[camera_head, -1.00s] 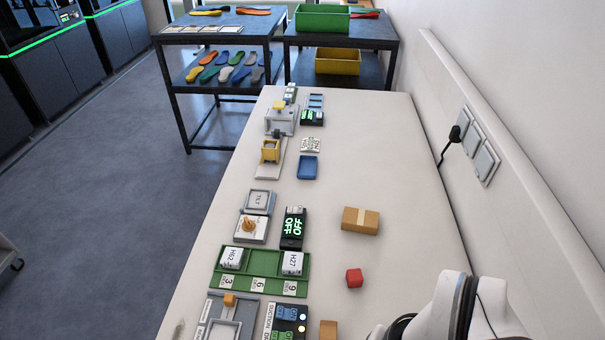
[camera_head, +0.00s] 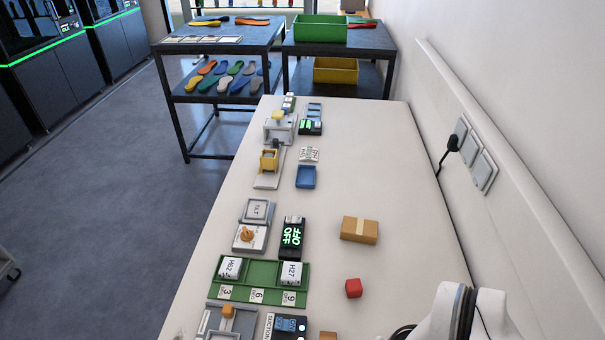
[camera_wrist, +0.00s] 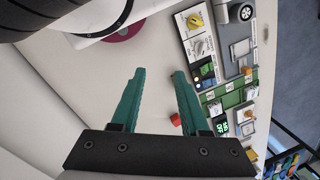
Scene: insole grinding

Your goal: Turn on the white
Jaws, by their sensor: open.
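The task names something white without saying which. In the head view, a white unit with an orange knob (camera_head: 247,234) sits left of a black box with a green "OFF" display (camera_head: 292,236). The wrist view shows a panel with a yellow knob (camera_wrist: 195,20) and a white knob (camera_wrist: 201,47) near the top. My gripper (camera_wrist: 155,76) shows there as two teal fingers, apart and empty, above the white bench. It lies left of the row of devices and touches none of them.
A red cube (camera_head: 353,288) and a cardboard box (camera_head: 359,229) lie on the bench (camera_head: 400,190). A green tray (camera_head: 262,272) holds white blocks marked H62 and H27. Sockets with a black plug (camera_head: 452,143) are on the right wall. The bench's right side is mostly clear.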

